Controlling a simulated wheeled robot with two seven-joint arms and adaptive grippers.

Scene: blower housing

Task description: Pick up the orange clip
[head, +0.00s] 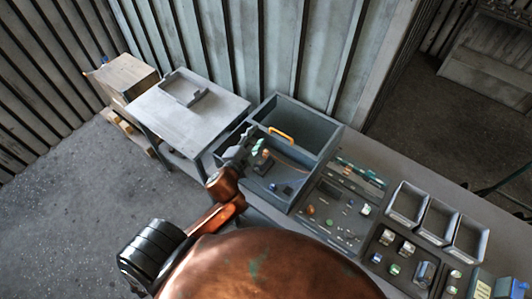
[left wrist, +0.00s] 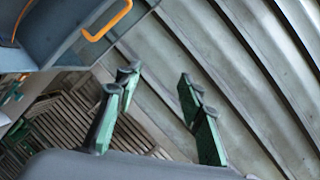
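The orange clip (head: 280,134) is a thin bent bar or loop at the inner divider of the grey-blue open box (head: 318,163). It also shows at the top of the left wrist view (left wrist: 107,22), against the box's grey-blue wall. Whether it hooks over the divider or lies against it I cannot tell. My left gripper (head: 259,149) is over the near left part of the box, a little left of and below the clip in the head view. In the left wrist view its green-padded fingers (left wrist: 158,88) stand apart with nothing between them. My right gripper is not in view.
A dark panel (head: 330,222) with several small parts lies right of the box. Several grey bins (head: 437,222) stand further right. A side table (head: 215,105) with a shallow grey tray (head: 185,88) and a cardboard box (head: 122,75) are at left. Ribbed metal walls rise behind.

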